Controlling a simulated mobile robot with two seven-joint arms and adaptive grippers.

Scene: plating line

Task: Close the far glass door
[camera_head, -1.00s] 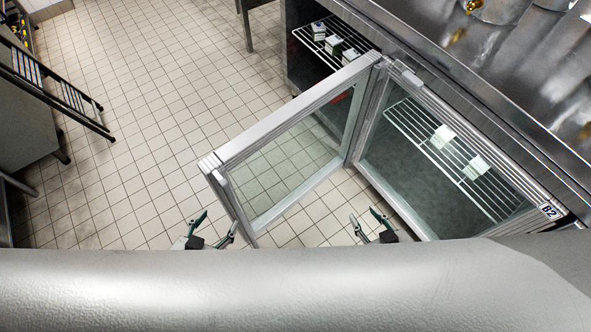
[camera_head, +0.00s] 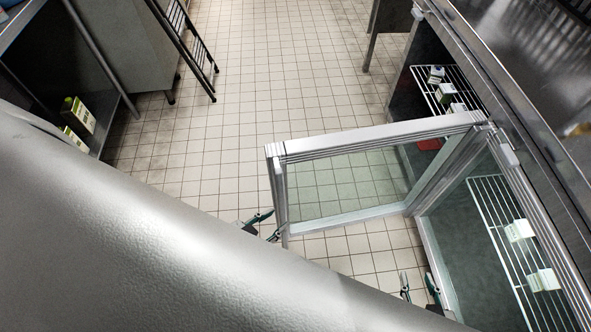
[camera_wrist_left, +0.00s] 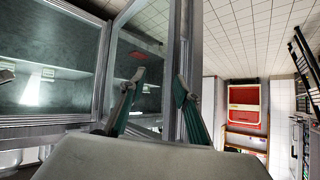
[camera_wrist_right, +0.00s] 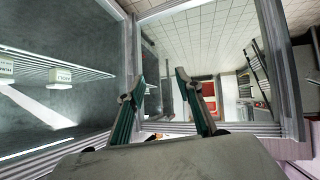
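The far glass door (camera_head: 375,135) stands open, its metal frame swung out from the counter over the floor. My left gripper (camera_head: 266,225) is at the lower part of the door's free edge; in the left wrist view its fingers (camera_wrist_left: 158,88) are apart, with the door's frame (camera_wrist_left: 176,40) close by. I cannot tell whether they touch it. My right gripper (camera_head: 420,290) is low, between the open door and the near glass door (camera_head: 470,235). In the right wrist view its fingers (camera_wrist_right: 163,90) are apart and empty.
Behind the near door are wire shelves (camera_head: 500,222) with small cartons (camera_head: 520,230). The open far bay has a shelf with cartons (camera_head: 446,92). A steel counter (camera_head: 530,60) runs above. A black rack (camera_head: 185,45) stands at the upper left; tiled floor (camera_head: 270,70) is clear.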

